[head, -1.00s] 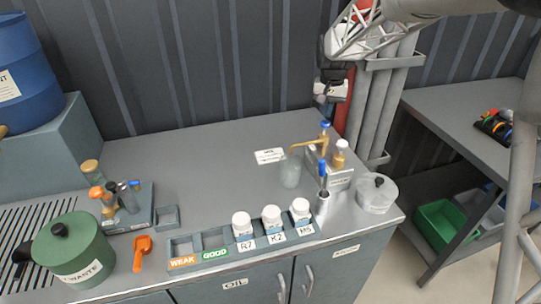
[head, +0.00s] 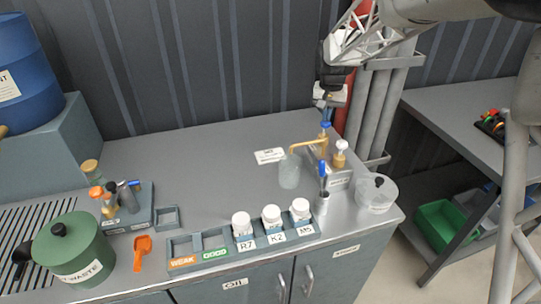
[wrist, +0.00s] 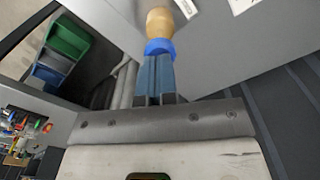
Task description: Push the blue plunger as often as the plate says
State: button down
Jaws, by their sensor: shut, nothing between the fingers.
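The pump's blue plunger (head: 325,127) stands upright at the back of a small grey stand, with a tan spout (head: 308,142) reaching left over a clear beaker (head: 289,172). In the wrist view the blue plunger (wrist: 158,47) is just beyond my fingertips, with a tan part past it. My gripper (head: 326,117) is shut and empty, pointing down directly above the plunger; it also shows in the wrist view (wrist: 155,58). I cannot tell whether the fingertips touch it. The white plate (head: 269,156) lies left of the pump; its writing is too small to read.
A white-capped bottle (head: 340,154), a cup with a blue-topped tool (head: 322,200) and a clear lidded container (head: 377,193) stand close by. Several white jars (head: 272,216) sit in a front rack. Grey pipes (head: 372,110) rise behind right. The bench's back left middle is clear.

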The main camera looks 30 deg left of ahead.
jog(key=shift+f, duration=1.95)
jog(key=shift+r, duration=2.7)
jog(key=shift+f, duration=0.2)
